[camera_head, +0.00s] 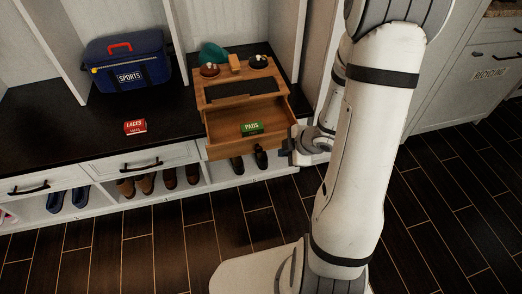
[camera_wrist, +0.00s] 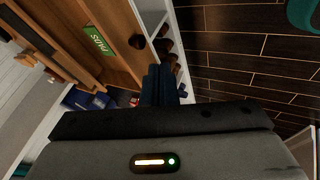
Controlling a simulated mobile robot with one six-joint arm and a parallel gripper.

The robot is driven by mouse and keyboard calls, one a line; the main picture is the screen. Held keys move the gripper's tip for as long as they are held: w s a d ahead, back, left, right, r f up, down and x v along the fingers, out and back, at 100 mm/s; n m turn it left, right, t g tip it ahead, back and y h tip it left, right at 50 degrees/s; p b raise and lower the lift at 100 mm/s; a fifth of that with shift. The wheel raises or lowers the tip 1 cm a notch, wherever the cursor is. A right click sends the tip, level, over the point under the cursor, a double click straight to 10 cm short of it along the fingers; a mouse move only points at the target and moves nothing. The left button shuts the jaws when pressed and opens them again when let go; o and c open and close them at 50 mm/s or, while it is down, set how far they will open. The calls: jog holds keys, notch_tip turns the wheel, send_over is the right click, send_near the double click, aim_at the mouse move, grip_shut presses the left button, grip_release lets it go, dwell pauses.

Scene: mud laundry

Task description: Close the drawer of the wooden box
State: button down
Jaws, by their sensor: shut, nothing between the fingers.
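The wooden box (camera_head: 240,92) stands on the dark bench top. Its drawer (camera_head: 228,150) is pulled out toward the front and overhangs the bench edge. A green PADS packet (camera_head: 252,128) lies inside the drawer; it also shows in the wrist view (camera_wrist: 100,40). My gripper (camera_head: 288,148) is shut and empty at the right end of the drawer front. In the wrist view its dark fingers (camera_wrist: 159,84) are together beside the drawer (camera_wrist: 128,62). I cannot tell whether they touch the drawer.
A blue SPORTS bag (camera_head: 128,62) and a red LACES packet (camera_head: 135,127) are on the bench left of the box. Shoes (camera_head: 145,184) fill cubbies below. The dark floor ahead is clear.

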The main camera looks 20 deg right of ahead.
jog(key=w+r+b+x, duration=0.1)
jog(key=b+x, duration=0.3)
jog(key=x, duration=0.8)
jog(key=shift+w+a+y, duration=0.25)
jog(key=shift+w+y, duration=0.05)
jog(key=shift+w, duration=0.4)
jog(key=shift+f, duration=0.1)
